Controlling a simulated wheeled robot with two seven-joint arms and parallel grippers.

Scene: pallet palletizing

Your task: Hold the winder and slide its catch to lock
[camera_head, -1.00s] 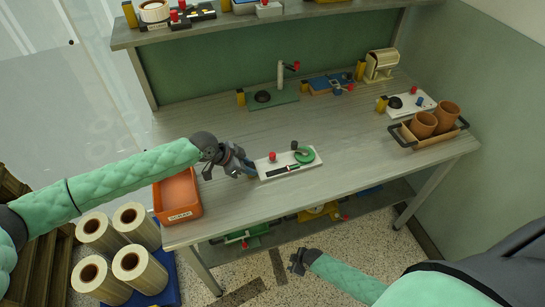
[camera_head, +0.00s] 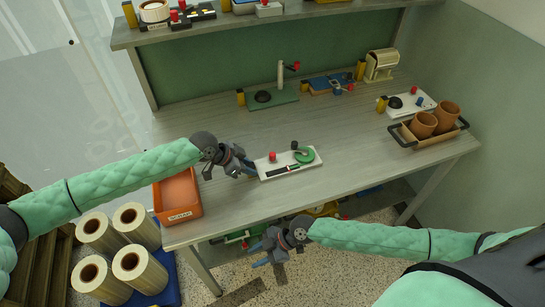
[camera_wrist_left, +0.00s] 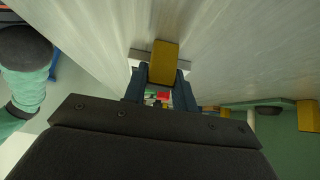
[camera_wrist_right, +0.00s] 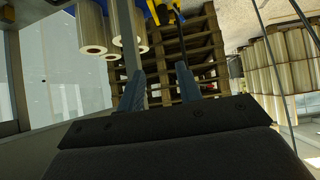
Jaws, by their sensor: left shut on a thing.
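The winder (camera_head: 264,175) is a white board flat near the table's front edge. It carries a green ring (camera_head: 304,155), a red knob (camera_head: 272,157), a dark knob and a black slot (camera_head: 282,171) with a red part at its right end. I cannot tell which part is the catch. My left gripper (camera_head: 250,168) is at the board's left end, shut on a yellow block (camera_wrist_left: 163,62) that shows between its fingers in the left wrist view. My right gripper (camera_head: 260,254) is empty and open in front of and below the table edge; its fingers (camera_wrist_right: 159,88) stand apart in the right wrist view.
An orange bin (camera_head: 178,196) stands left of the winder. Behind are a green-based fixture (camera_head: 272,101) and a blue device (camera_head: 325,84). A tray with brown pots (camera_head: 428,132) is at the right. Items sit under the table. The tabletop right of the winder is clear.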

